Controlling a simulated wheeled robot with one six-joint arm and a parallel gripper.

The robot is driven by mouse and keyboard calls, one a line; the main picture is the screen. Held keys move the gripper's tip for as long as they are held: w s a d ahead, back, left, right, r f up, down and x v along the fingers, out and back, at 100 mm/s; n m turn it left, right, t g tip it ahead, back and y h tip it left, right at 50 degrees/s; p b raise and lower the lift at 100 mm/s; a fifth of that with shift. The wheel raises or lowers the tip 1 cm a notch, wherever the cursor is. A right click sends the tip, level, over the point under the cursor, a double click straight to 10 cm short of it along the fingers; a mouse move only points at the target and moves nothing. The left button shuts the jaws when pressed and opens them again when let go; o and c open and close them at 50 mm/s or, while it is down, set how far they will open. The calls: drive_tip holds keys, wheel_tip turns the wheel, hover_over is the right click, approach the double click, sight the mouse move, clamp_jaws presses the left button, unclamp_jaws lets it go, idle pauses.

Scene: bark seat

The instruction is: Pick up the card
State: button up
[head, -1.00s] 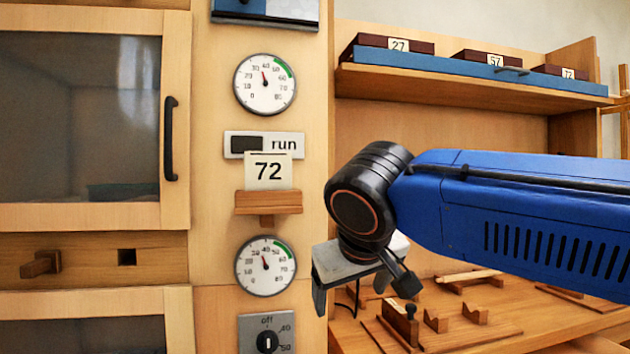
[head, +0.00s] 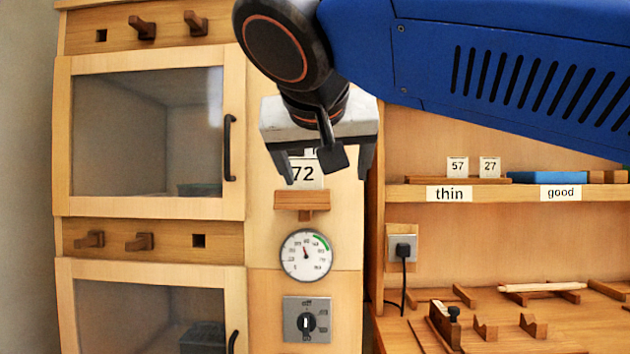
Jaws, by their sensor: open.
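The card (head: 312,181), white with a black 72, stands upright in a small wooden holder (head: 302,199) on the front panel between the glass-fronted doors and the shelves. My gripper (head: 327,178) is open, with its fingers pointing down, in front of the panel at the card's height. The gap between finger and card in depth is hard to tell.
A gauge (head: 306,255) and a knob (head: 306,321) sit below the holder. Two glass doors (head: 150,130) with black handles are on the left. A shelf (head: 490,193) at right holds more cards (head: 457,167) and a blue item (head: 548,177). A bench (head: 500,325) with wooden pieces lies below.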

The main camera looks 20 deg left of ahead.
sight(304, 178)
drive_tip(key=s+a+r, duration=0.3)
drive_tip(key=r, duration=0.1)
drive_tip(key=shift+t+y, duration=0.3)
drive_tip(key=x, duration=1)
drive_tip(key=shift+w+a+f, duration=0.15)
drive_tip(key=shift+a+f, duration=0.1)
drive_tip(key=shift+r+x, duration=0.15)
drive_tip(key=shift+x, duration=1.5)
drive_tip(key=shift+r+x, duration=0.15)
drive_tip(key=shift+x, duration=1.5)
drive_tip(key=shift+a, duration=0.15)
drive_tip(key=c, duration=1.1)
